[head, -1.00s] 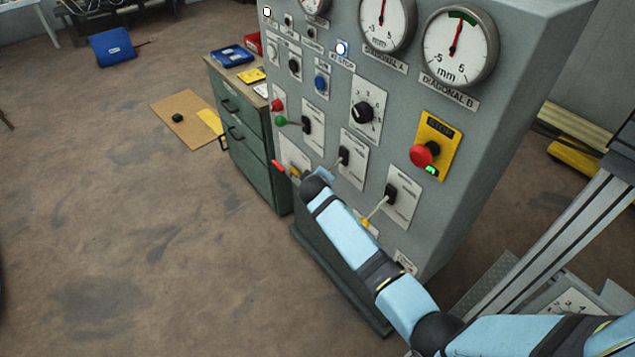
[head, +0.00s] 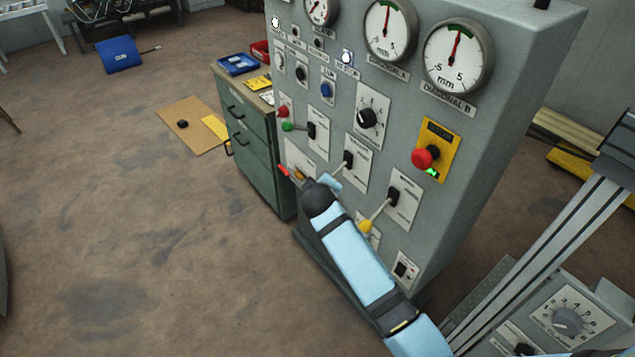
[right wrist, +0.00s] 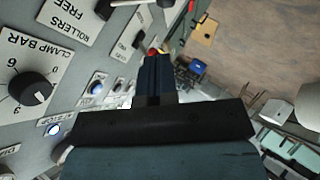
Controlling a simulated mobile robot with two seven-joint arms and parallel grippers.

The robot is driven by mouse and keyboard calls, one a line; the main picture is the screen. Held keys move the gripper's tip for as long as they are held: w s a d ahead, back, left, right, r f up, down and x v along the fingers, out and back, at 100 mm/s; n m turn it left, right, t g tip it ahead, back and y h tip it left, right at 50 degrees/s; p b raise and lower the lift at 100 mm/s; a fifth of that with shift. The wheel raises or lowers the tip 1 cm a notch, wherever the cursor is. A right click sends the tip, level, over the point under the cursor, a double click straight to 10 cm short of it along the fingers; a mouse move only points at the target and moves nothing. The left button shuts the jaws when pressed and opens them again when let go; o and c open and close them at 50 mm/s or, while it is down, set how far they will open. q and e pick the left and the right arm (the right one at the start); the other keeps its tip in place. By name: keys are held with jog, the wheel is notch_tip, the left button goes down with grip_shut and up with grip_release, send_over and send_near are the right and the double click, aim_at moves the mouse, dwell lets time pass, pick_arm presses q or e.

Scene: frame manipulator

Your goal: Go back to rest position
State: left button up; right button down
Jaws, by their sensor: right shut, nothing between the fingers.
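My right arm comes in from the lower right of the head view, its blue-and-black forearm in front of the grey control cabinet (head: 475,190). The right gripper's fingers (right wrist: 152,72) are shut and empty in the right wrist view. In the head view my wrist mostly hides this gripper, near the lower left of the panel. Red and yellow spots show just beyond the fingertips in the wrist view; I cannot tell whether they touch. My left gripper is not in view.
The panel carries a yellow-tipped lever (head: 366,227), a red stop button (head: 424,157), a black dial (head: 367,118) and round gauges (head: 458,57). A green drawer cabinet (head: 254,155) stands to the left. A cardboard sheet (head: 177,137) lies on the floor. Floor at left is mostly clear.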

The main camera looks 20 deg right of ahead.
jog(key=s+f+m+y, duration=0.1)
jog(key=s+f+y, duration=0.2)
jog(key=s, duration=1.3)
jog(key=s+d+f+m+t+y, duration=0.1)
jog(key=s+f+m+y, duration=0.1)
jog(key=s+f, duration=0.7)
jog(key=s+y, duration=0.1)
jog(key=s, duration=0.6)
jog(key=shift+m+y, duration=0.3)
